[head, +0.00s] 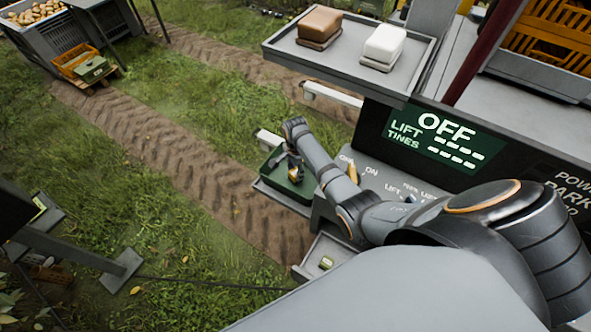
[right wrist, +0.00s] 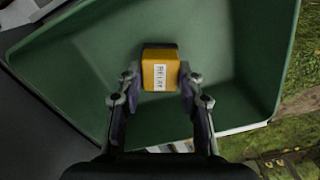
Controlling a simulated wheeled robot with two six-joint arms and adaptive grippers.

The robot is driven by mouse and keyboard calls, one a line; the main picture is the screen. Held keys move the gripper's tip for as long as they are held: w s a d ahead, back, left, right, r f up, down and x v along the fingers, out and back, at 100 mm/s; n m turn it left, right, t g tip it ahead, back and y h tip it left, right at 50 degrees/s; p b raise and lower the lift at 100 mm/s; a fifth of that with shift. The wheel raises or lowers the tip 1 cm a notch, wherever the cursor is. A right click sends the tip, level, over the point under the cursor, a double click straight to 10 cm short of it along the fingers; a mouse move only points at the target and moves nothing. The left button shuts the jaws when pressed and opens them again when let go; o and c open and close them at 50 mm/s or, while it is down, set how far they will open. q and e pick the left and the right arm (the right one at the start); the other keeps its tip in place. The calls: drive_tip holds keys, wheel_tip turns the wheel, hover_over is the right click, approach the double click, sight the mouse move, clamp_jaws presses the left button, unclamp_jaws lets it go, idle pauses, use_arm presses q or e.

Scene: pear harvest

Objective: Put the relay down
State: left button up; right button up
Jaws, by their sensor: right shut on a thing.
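The relay (right wrist: 160,69) is a small yellow-orange block with a white label reading RELAY. In the right wrist view it sits between the two fingertips of my right gripper (right wrist: 159,84), which is shut on it. Behind it is the green inside of a tray (right wrist: 85,50). In the head view my right gripper (head: 293,168) points down at the green tray (head: 275,186), which stands on a grey shelf at the machine's side. I cannot tell whether the relay touches the tray floor. My left gripper is not in view.
The machine's panel (head: 437,143) reads OFF, with switches below. A grey shelf (head: 336,74) above holds a brown block (head: 320,25) and a white block (head: 384,45). A lower grey drawer (head: 318,250) holds a small yellow-green item (head: 327,262). Grass and dirt ruts lie left.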

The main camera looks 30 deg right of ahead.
drive_tip(key=o, duration=1.2)
drive_tip(key=shift+c, duration=0.2)
wheel_tip(320, 180, up, 13)
drive_tip(key=shift+r+b, duration=0.2)
drive_tip(key=shift+b, duration=0.15)
